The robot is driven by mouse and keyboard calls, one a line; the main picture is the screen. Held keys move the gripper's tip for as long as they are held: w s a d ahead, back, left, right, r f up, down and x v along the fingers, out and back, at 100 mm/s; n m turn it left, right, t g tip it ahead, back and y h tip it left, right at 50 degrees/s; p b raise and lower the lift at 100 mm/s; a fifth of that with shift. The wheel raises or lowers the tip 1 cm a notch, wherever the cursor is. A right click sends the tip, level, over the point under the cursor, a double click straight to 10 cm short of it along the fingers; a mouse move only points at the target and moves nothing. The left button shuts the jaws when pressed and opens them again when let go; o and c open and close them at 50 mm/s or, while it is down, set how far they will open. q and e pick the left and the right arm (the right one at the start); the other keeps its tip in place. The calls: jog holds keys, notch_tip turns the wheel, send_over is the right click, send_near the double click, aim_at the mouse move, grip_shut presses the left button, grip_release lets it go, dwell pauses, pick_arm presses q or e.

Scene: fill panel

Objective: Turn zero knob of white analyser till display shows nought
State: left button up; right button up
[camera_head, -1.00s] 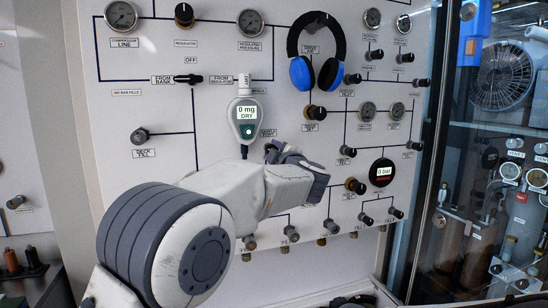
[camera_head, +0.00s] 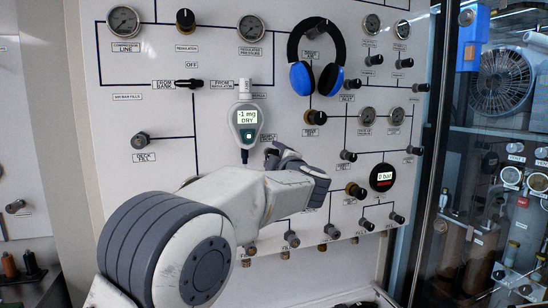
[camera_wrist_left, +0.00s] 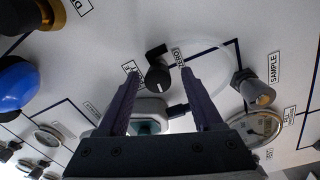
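The white analyser (camera_head: 246,126) hangs on the panel in the head view, and its display (camera_head: 246,116) reads "-1 mg DRY". The black zero knob (camera_wrist_left: 157,78), with a lever-like top and a "ZERO" label beside it, shows in the left wrist view. My left gripper (camera_head: 272,150) is just right of and below the analyser. In the wrist view its two fingers (camera_wrist_left: 159,74) are apart, one on each side of the knob, with gaps visible. Part of the analyser (camera_wrist_left: 150,108) shows between the fingers. The knob is hidden in the head view. My right gripper is not in view.
A metal knob labelled "SAMPLE" (camera_wrist_left: 257,92) sits right of the fingers in the wrist view. Blue headphones (camera_head: 316,58) hang above. A black round "0 bar" gauge (camera_head: 382,177) and several small valves are to the right. A glass cabinet (camera_head: 490,160) stands beyond.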

pick_arm(q)
jog(key=b+v, duration=0.3)
jog(key=v, duration=0.7)
jog(key=shift+s, duration=0.2)
jog(key=shift+d, duration=0.1)
dwell(1.1)
